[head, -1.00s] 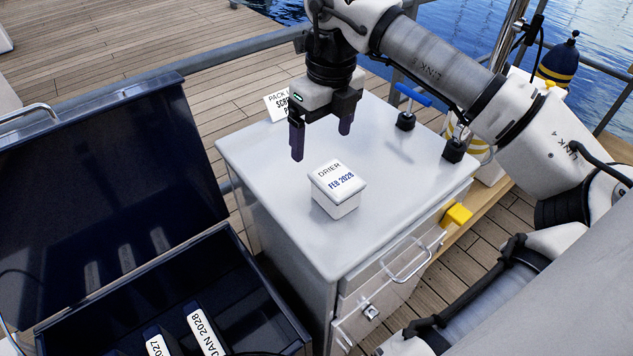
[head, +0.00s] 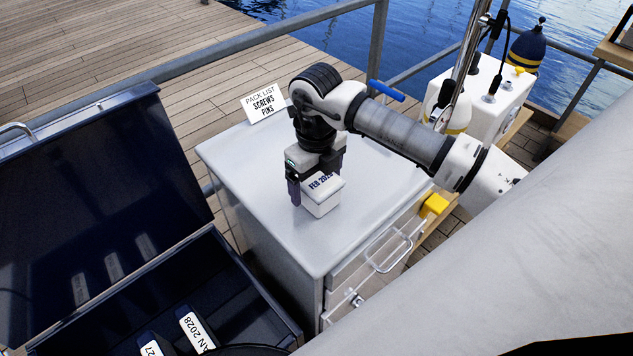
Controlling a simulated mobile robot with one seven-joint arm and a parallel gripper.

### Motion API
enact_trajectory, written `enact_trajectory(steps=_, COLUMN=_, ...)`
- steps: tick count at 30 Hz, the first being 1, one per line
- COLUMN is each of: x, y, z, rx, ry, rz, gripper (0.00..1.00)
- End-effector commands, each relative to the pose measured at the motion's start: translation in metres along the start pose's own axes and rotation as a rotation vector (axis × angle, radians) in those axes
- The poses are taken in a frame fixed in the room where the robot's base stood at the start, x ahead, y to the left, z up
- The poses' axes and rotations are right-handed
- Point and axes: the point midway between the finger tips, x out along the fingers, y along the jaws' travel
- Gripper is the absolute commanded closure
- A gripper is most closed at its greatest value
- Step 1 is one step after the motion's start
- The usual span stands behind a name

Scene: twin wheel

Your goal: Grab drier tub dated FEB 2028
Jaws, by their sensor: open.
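The drier tub (head: 322,204) is a small white box with a lid marked FEB 2028 in blue. It stands upright on the white cabinet top (head: 250,160). My gripper (head: 317,192) is open, pointing down right over the tub. One dark finger is at the tub's left side, and the other is behind its far right side. The gripper body hides the upper part of the lid and its first line of print. I cannot tell whether the fingers touch the tub.
A PACK LIST card (head: 265,103) reading SCREWS, PINS stands at the cabinet's back edge. A dark open case (head: 230,285) at the lower left holds labelled items. A blue-handled tool (head: 386,91) is behind the arm. A yellow block (head: 435,204) sits at the cabinet's right side.

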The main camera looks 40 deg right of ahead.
Motion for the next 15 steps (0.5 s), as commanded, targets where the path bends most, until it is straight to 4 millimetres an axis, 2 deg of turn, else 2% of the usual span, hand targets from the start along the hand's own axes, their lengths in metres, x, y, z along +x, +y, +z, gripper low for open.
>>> enact_trajectory(steps=6, x=0.018, y=-0.001, z=0.000, rx=0.001, ry=-0.001, rz=0.000, gripper=0.13)
enact_trajectory(steps=12, x=0.019, y=-0.001, z=0.000, rx=0.001, ry=-0.001, rz=-0.001, gripper=0.13)
enact_trajectory(steps=15, x=0.019, y=-0.001, z=0.000, rx=0.001, ry=-0.001, rz=-0.001, gripper=0.26)
